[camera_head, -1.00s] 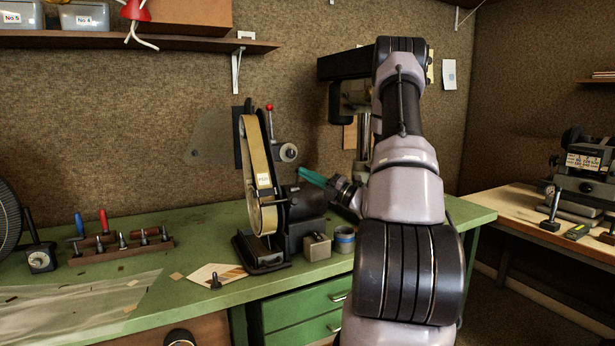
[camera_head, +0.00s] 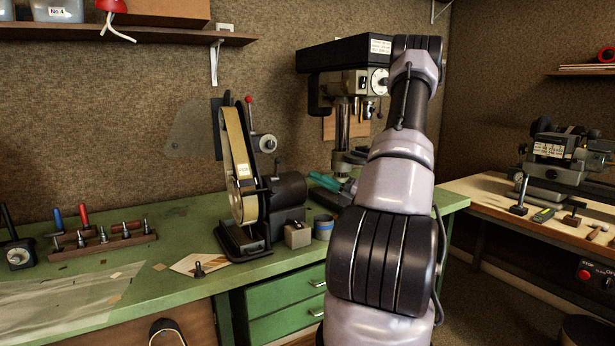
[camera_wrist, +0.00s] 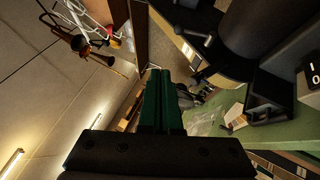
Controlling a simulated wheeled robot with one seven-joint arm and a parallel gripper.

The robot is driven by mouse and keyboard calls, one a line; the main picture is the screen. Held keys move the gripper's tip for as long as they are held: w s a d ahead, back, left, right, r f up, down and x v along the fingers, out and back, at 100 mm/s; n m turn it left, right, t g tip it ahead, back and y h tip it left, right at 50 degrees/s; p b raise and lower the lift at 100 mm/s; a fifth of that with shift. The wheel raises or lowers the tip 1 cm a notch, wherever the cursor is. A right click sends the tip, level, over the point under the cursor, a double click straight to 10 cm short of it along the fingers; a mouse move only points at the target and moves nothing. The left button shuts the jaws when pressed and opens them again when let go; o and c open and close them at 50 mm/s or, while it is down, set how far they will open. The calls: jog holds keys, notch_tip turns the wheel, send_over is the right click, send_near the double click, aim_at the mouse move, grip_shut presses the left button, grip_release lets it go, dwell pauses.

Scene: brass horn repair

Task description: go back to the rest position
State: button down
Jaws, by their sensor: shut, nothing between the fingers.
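My gripper (camera_head: 326,182) shows in the head view as a small teal tip, just right of the belt sander's motor and in front of the drill press column. Much of its wrist is hidden behind my arm. In the wrist view its two green fingers (camera_wrist: 163,100) lie together with nothing between them. My arm is folded upright in the right half of the head view.
The belt sander (camera_head: 240,180) stands on the green bench (camera_head: 180,219), near the drill press (camera_head: 350,85). A small grey block (camera_head: 297,234) and a blue-banded cup (camera_head: 323,228) sit beside it. A wooden bench (camera_head: 488,195) with a machine stands right, across open floor.

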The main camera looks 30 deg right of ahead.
jog(key=shift+s+d, duration=0.1)
jog(key=shift+s, duration=0.1)
dwell(0.4)
jog(key=s+a+r+n+g+y, duration=0.2)
jog(key=a+r+n+g, duration=0.1)
jog(key=a+n+g, duration=0.3)
jog(key=s+a+r+n+g+y, duration=0.1)
jog(key=s+a+r+n+g, duration=0.15)
jog(key=a+n+g, duration=0.35)
jog(key=s+a+r+n+g+h, duration=0.2)
jog(key=s+a+n+g+h, duration=0.4)
jog(key=s+a+n, duration=0.65)
jog(key=d+r+n+t+h, duration=0.2)
jog(key=r+n+t+h, duration=0.2)
jog(key=n, duration=0.3)
jog(key=s+d+r+n+t+h, duration=0.1)
jog(key=d+r+n+t+h, duration=0.2)
jog(key=n, duration=0.5)
notch_tip(320, 180, up, 2)
jog(key=shift+s+r+t+h, duration=0.1)
jog(key=shift+s+t+h, duration=0.1)
jog(key=shift+t+h, duration=0.55)
